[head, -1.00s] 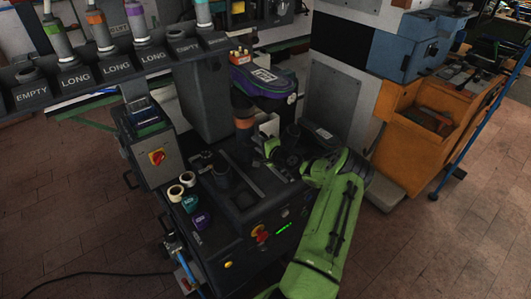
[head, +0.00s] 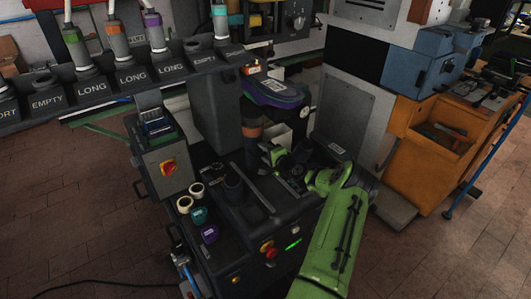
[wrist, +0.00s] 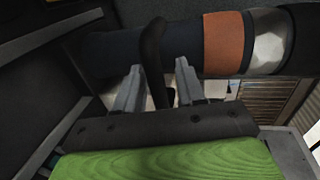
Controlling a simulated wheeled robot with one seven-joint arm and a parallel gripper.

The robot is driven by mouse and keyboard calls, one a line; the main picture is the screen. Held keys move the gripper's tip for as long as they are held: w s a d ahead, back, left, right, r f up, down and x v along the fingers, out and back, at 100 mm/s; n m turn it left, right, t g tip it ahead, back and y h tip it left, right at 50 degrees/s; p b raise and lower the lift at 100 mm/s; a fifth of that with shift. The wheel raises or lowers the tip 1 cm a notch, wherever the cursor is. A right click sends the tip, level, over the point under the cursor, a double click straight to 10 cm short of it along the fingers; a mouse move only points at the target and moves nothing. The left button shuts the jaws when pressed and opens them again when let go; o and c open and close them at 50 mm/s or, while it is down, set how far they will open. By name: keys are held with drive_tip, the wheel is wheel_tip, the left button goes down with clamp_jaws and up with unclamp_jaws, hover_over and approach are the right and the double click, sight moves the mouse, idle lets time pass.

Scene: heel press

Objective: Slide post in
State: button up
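The post (wrist: 130,48) is a dark cylinder with an orange band and a pale metal end, and it lies across the top of the wrist view. In the head view its orange band (head: 252,131) shows below the purple-edged press head (head: 275,92). My gripper (wrist: 158,66) has its two grey fingers apart beside the post. A curved black handle (wrist: 152,45) crosses in front of the post and runs down between the fingers. A thin gap shows beside the right finger. In the head view my gripper (head: 272,154) is small and close to the post; its fingertips are hard to make out.
A rack (head: 130,79) with labelled slots and several coloured-collar posts stands at upper left. White, teal and purple rings (head: 209,233) lie on the machine's left side. A grey cabinet (head: 347,115) and an orange bin (head: 440,150) stand to the right.

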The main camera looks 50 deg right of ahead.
drive_tip(key=shift+s, duration=0.1)
drive_tip(key=p+v, duration=0.1)
drive_tip(key=v, duration=1.4)
drive_tip(key=shift+s+p, duration=0.3)
drive_tip(key=shift+r, duration=0.1)
